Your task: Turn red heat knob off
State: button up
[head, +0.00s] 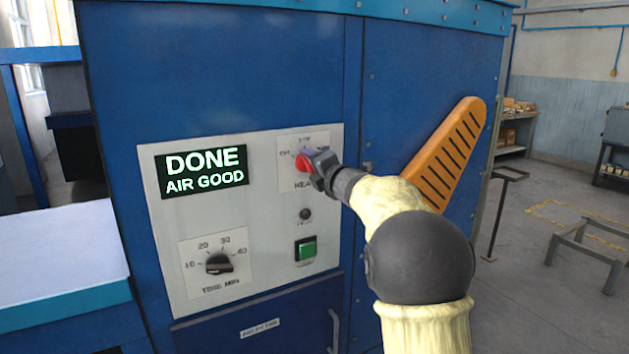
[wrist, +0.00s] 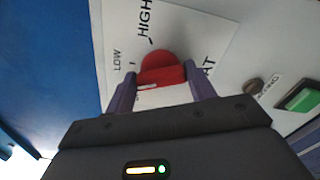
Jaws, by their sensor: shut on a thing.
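The red heat knob (head: 302,163) sits on a white label plate in the upper right of the control panel. My gripper (head: 316,166) reaches it from the right and hides part of it. In the wrist view the red knob (wrist: 160,68) lies between the two purple fingers of my gripper (wrist: 161,86), which are shut on its sides. The words LOW and HIGH show on the plate there, and part of HEAT. The knob's exact pointing direction is hard to tell.
The panel (head: 160,223) also carries a lit display (head: 201,171) reading DONE AIR GOOD, a black timer knob (head: 219,263), a green button (head: 305,249) and a small dark round part (head: 306,214). An orange slotted handle (head: 447,152) juts out right of my arm.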

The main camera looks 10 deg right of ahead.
jog(key=shift+f+n+b, duration=0.1)
jog(key=shift+n+b, duration=2.65)
jog(key=shift+n, duration=0.75)
jog(key=o, duration=1)
jog(key=b+v, duration=0.3)
jog(key=v, duration=1.4)
jog(key=shift+s, duration=0.2)
